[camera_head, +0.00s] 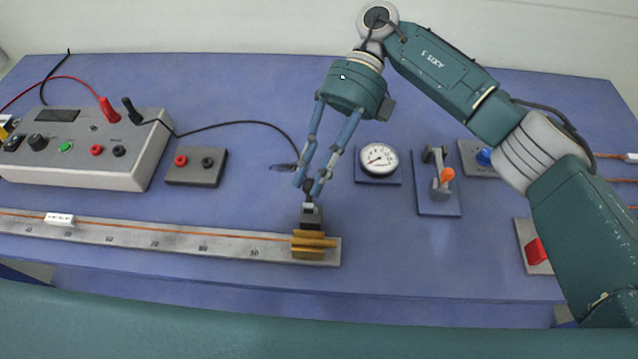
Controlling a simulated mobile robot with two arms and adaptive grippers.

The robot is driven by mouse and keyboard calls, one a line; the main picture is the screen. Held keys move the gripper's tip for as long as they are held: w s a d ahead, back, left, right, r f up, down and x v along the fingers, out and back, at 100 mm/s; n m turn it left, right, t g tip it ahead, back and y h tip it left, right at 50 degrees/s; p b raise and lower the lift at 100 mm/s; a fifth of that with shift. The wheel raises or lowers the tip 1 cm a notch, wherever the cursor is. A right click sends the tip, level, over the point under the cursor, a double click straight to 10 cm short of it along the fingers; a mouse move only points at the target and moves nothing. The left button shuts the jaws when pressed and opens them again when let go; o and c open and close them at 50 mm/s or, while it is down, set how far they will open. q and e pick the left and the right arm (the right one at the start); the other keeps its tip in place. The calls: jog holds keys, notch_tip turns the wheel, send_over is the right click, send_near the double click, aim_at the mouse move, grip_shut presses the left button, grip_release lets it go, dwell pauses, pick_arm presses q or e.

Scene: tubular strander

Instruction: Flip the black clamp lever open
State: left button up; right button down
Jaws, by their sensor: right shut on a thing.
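The brass clamp (315,248) sits at the right end of the long scale bar (200,238), near the table's front. The black clamp lever (311,217) stands up from the back of the clamp. My right gripper (309,190) comes down from above, and its blue fingers are shut on the lever's upper end. The fingertips hide part of the lever. My left gripper is not in view.
A grey meter box (85,150) with red and black leads stands at the left. A small terminal block (196,167), a round gauge (379,160), an orange-tipped lever (446,175) and a red switch (537,251) surround the clamp.

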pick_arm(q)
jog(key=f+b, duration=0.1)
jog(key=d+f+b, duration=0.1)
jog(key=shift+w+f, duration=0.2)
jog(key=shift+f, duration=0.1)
pick_arm(e)
jog(key=shift+w+f+m+g, duration=0.3)
jog(key=shift+w+f+g, duration=0.3)
jog(key=shift+g, duration=0.4)
